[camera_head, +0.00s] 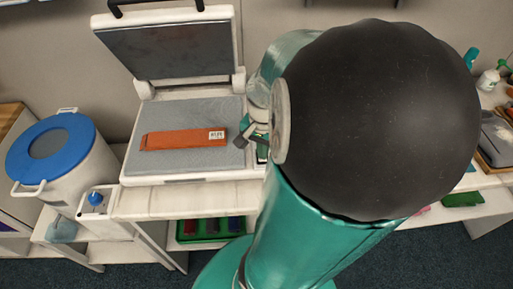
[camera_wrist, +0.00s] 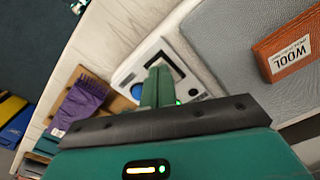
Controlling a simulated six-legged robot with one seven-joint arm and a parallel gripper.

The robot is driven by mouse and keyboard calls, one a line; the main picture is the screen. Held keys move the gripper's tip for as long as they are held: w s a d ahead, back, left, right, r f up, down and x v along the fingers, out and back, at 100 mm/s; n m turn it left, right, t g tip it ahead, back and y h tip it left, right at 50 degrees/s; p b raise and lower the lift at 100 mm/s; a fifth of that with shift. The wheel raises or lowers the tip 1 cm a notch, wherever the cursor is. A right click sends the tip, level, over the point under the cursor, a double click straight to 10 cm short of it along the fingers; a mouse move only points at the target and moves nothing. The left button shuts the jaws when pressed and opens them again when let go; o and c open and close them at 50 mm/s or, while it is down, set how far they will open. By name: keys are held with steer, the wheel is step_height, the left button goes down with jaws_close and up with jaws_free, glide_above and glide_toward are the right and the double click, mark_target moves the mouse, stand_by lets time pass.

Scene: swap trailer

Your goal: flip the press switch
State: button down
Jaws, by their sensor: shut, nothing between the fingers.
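The press (camera_head: 160,178) stands on a white bench in the head view, its lid (camera_head: 170,52) raised. An orange packet (camera_head: 185,139) lies on its grey plate and shows in the wrist view (camera_wrist: 287,45), labelled WOOL. In the wrist view, a white control panel (camera_wrist: 133,67) at the press's edge carries a black-framed switch (camera_wrist: 177,62) and a blue round button (camera_wrist: 193,92). My gripper (camera_wrist: 159,72) is shut and empty, its fingertips over the switch and hiding part of it. I cannot tell whether they touch. In the head view my gripper (camera_head: 251,135) is beside the plate's right edge.
A white drum with a blue lid (camera_head: 75,134) stands left of the press. Below the bench is a green tray (camera_head: 205,237) with coloured items. A purple item (camera_wrist: 82,101) lies near the panel in the wrist view. My arm hides much of the bench right of the press.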

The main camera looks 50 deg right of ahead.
steer(key=shift+f, duration=0.15)
steer(key=shift+r, duration=3.55)
steer(key=w+a+r+n+t, duration=0.2)
steer(key=a+n, duration=0.3)
steer(key=a, duration=0.3)
steer(key=w+a+r+n+t, duration=0.1)
steer(key=w+a+r+n, duration=0.1)
steer(key=a+n, duration=0.3)
steer(key=w+a+r+n+t, duration=0.2)
steer(key=a+r+n, duration=0.2)
steer(key=a, duration=0.8)
steer(key=shift+w+r+n+t, duration=0.3)
steer(key=shift+w+n, duration=0.1)
steer(key=shift+n, duration=0.5)
